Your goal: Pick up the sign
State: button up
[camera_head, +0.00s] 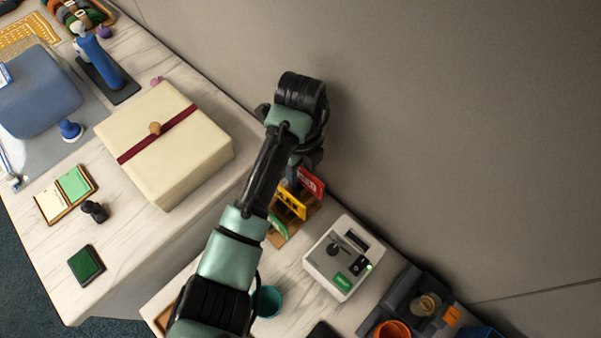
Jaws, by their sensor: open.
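Small upright signs stand in a wooden holder (279,241) beside the wall: a red one (311,183) at the back, a yellow one (292,203) in the middle and a green one (278,226) in front. I cannot tell which one is the task's sign. My gripper (292,182) points down at the back end of the holder, close to the red and yellow signs. The fingers are mostly hidden by my own arm. The gripper is open, and whether it touches a sign cannot be seen.
A white device (343,258) stands right of the holder, and a teal cup (267,301) in front. A cream box with a red band (168,142) lies on the left counter. Orange and grey items (392,329) crowd the lower right. The wall (450,130) rises close behind.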

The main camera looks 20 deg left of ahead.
jog(key=shift+f, duration=0.4)
jog(key=shift+f, duration=0.2)
dwell(0.4)
grip_shut()
